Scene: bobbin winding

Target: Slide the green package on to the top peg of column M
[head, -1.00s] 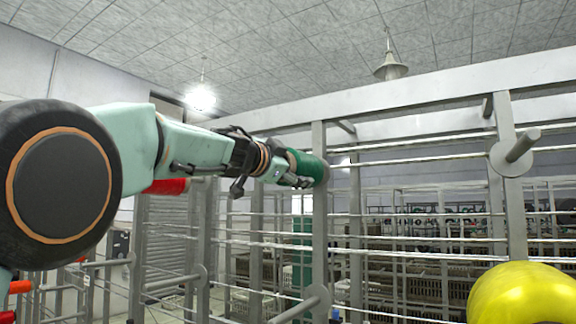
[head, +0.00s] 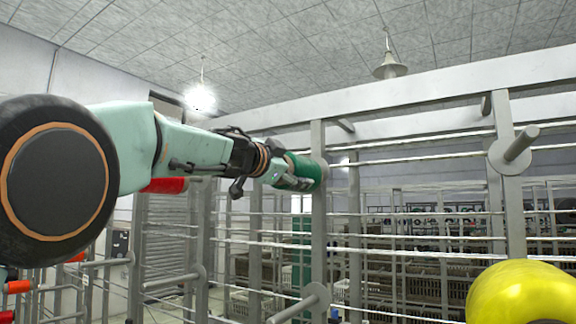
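The green package (head: 311,171) is at the upper part of a grey upright column (head: 319,225). Its far end is against or very near the round plate at the column. The peg itself is hidden by the package. My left gripper (head: 292,182) is at the near end of the package, with its fingers along the package's side. Whether the fingers press on it is hard to tell. No column letter is legible. My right gripper is not in view.
A bare peg (head: 521,144) stands out from the right column. Another bare peg (head: 296,308) is lower on the middle column. A yellow package (head: 524,294) is at lower right. A red package (head: 166,185) is behind my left arm. Thin horizontal rods span between the columns.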

